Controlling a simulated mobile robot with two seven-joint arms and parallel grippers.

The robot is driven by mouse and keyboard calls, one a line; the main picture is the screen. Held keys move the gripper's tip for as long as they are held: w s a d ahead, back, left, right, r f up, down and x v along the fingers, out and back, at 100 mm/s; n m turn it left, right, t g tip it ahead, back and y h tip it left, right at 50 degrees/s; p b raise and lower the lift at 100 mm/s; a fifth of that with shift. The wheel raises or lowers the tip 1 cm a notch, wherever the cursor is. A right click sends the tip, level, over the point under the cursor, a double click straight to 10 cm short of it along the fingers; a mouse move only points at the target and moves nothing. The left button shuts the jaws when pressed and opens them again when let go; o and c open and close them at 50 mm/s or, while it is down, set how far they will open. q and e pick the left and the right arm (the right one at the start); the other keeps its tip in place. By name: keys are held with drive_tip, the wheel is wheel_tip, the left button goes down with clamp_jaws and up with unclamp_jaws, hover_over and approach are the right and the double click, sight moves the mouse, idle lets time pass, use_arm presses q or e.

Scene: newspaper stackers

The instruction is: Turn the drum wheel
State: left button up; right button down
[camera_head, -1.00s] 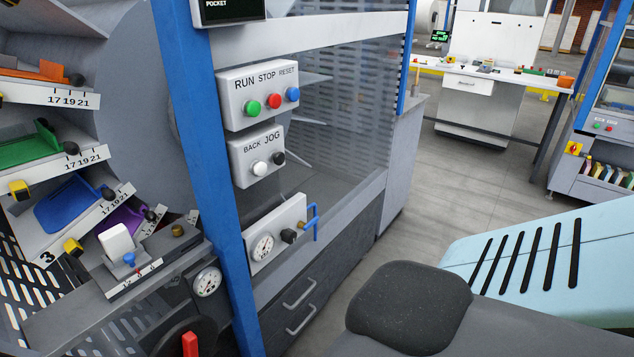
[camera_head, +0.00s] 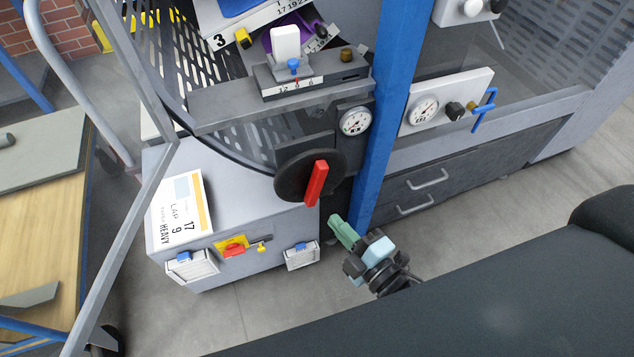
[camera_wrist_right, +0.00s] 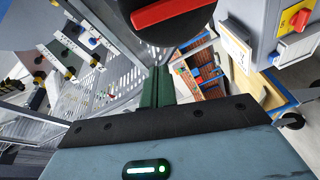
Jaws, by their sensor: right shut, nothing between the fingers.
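The drum wheel is a black disc (camera_head: 290,182) with a red handle bar (camera_head: 317,184) across its face, on the front of the grey machine. The bar stands nearly upright, tilted slightly right at its top. My right gripper (camera_head: 336,222), with green fingers, is shut and empty, just below and right of the wheel and apart from it in the picture. In the right wrist view the closed fingers (camera_wrist_right: 157,74) point forward below the black wheel (camera_wrist_right: 178,33) and its red bar (camera_wrist_right: 168,11). My left gripper is not in view.
A blue post (camera_head: 386,130) rises right of the wheel. A round gauge (camera_head: 354,121) sits above it. A grey box (camera_head: 226,192) with a lap sheet (camera_head: 181,207) and a red-yellow switch (camera_head: 233,247) stands left and below. A wooden-topped cart (camera_head: 40,215) is far left. The floor in front is clear.

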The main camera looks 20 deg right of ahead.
sight(305, 165)
drive_tip(key=shift+n+y, duration=0.6)
drive_tip(key=shift+n, duration=0.2)
drive_tip(key=w, duration=0.3)
drive_tip(key=w+a+r, duration=0.1)
drive_tip(key=w, duration=0.3)
drive_tip(key=w+p, duration=0.1)
drive_tip(key=w, duration=0.3)
drive_tip(key=shift+a+r, duration=0.2)
drive_tip(key=shift+a, duration=0.05)
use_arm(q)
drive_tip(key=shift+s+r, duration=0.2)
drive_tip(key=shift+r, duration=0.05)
use_arm(e)
drive_tip(key=shift+d+f, duration=0.1)
drive_tip(key=shift+d, duration=0.25)
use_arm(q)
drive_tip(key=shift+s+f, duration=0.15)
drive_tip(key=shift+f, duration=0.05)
use_arm(e)
drive_tip(key=shift+d+t, duration=0.15)
drive_tip(key=shift+t, duration=0.15)
